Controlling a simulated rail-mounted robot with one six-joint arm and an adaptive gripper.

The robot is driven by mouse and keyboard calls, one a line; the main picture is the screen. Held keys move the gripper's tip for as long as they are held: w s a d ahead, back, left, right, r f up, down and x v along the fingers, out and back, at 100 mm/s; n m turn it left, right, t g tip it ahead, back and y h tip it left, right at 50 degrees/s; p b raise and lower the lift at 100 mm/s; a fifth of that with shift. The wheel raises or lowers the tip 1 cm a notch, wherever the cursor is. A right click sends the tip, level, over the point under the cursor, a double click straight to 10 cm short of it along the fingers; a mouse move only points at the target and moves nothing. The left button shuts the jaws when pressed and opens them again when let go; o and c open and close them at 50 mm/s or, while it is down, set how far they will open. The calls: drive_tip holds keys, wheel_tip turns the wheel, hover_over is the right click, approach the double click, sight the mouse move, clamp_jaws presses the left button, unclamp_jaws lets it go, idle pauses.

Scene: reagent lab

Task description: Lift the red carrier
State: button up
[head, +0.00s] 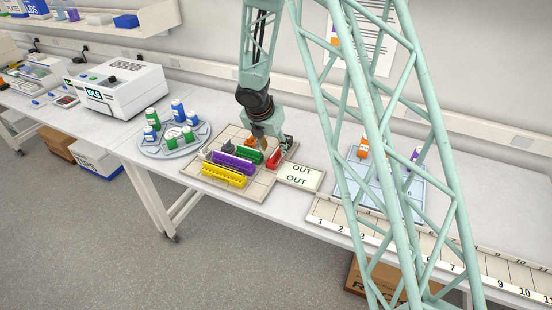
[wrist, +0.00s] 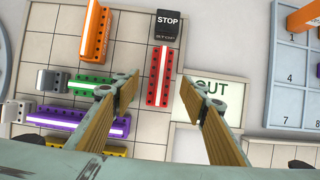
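The red carrier (wrist: 158,75) lies on the tiled tray (wrist: 150,140), a narrow strip with a pale stripe along its top. In the wrist view it is upright in the picture, between a black STOP block and my gripper. It also shows in the head view (head: 273,159), partly hidden by my gripper. My gripper (wrist: 162,92) is open, its two fingers wide apart. The left fingertip is close to the carrier's left side, and the right fingertip is over the OUT plate. I cannot tell its height above the tray. Nothing is between the fingers except the carrier's lower part in the picture.
Green (wrist: 90,87), purple (wrist: 80,120), yellow (head: 225,175) and orange (wrist: 95,30) carriers share the tray. The STOP block (wrist: 166,24) stands by the red carrier's far end. The OUT plate (wrist: 222,92) adjoins the tray. A round rack with bottles (head: 172,140) stands to the left.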

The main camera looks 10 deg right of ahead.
sight(275, 151)
drive_tip(key=shift+f, duration=0.1)
idle(0.3)
drive_tip(key=shift+b+x, duration=0.55)
drive_tip(key=shift+x, duration=2)
drive_tip(key=shift+d, duration=0.15)
drive_tip(key=shift+f, duration=0.2)
drive_tip(key=shift+c, duration=0.8)
drive_tip(key=c, duration=0.8)
